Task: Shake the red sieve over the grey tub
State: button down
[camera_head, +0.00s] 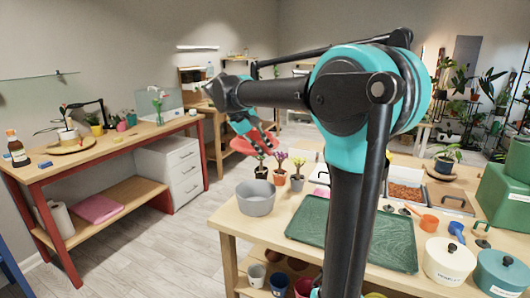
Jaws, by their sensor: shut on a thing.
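The red sieve (240,147) is in the middle of the view, partly hidden behind my gripper (259,143). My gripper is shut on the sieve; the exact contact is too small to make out. The grey tub (257,202) stands at the left front corner of the right-hand table, and its open top shows. In the picture the sieve is above the tub, with a gap between them. I cannot tell whether it is straight over the tub. What the sieve holds is hidden.
Small potted flowers (279,177) stand right behind the tub. A dark green tray (400,240) lies to its right on the table (240,222). Lidded pots (449,262) and an orange scoop (428,222) are farther right. A red-legged bench (50,165) is at left, with clear floor between.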

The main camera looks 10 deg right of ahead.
jog(key=c, duration=2.2)
grip_release()
grip_shut()
jog(key=shift+f, duration=0.1)
notch_tip(320, 180, down, 13)
jog(key=shift+a+t+h, duration=0.15)
jog(key=shift+t+h, duration=0.15)
jog(key=shift+t, duration=0.1)
jog(key=shift+f, duration=0.2)
jog(key=shift+f, duration=1.45)
